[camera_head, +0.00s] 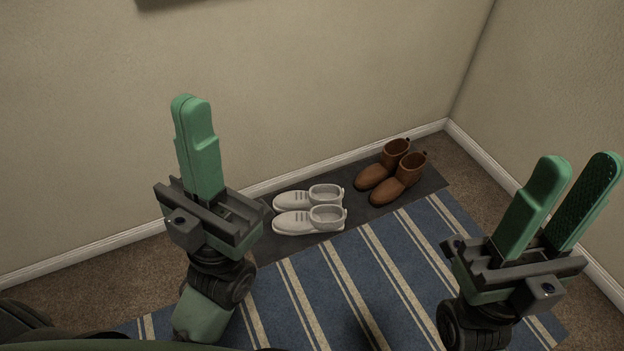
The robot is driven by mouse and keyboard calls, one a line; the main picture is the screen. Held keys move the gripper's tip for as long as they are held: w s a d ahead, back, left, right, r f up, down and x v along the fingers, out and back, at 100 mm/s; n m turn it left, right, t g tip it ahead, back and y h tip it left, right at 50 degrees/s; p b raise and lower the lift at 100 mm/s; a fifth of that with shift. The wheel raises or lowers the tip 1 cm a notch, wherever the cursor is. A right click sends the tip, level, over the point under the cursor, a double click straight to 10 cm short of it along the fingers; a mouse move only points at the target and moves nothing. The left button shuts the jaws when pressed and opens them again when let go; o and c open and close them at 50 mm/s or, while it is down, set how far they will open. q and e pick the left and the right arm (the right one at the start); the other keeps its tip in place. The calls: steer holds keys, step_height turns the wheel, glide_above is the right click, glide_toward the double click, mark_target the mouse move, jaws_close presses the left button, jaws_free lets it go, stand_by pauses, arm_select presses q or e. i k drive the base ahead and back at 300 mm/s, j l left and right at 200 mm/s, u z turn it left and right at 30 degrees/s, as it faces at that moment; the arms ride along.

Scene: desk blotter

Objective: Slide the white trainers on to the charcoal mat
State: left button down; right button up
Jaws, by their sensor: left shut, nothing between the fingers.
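The white trainers stand side by side on the charcoal mat (358,215), toes to the left. The back trainer (293,201) is nearer the wall and partly hidden by the front trainer (293,221). The front trainer's sole is close to the mat's front edge. My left gripper (187,100) is shut and empty, pointing up to the left of the trainers in the picture and hiding the mat's left end. My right gripper (580,160) is open with nothing between its fingers, well to the right of the trainers.
Brown boots (398,189) stand on the right part of the mat. A blue striped rug (385,262) lies in front of it. Beige walls (330,90) with white skirting (487,155) meet in a corner behind. Brown carpet (90,278) is bare at the left.

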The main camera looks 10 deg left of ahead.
mark_target(317, 209)
steer(key=i+l+u, duration=0.2)
steer(key=u, duration=0.15)
steer(key=i+l+u, duration=0.15)
steer(key=l+u, duration=0.2)
steer(key=i+l+u, duration=0.1)
steer(key=l+u, duration=0.25)
steer(key=i+l+u, duration=0.1)
steer(key=l, duration=0.6)
steer(key=i+l, duration=0.15)
steer(key=l, duration=0.5)
steer(key=i+l+u, duration=0.15)
steer(key=l, duration=0.55)
steer(key=l+u, duration=0.1)
steer(key=l, duration=0.6)
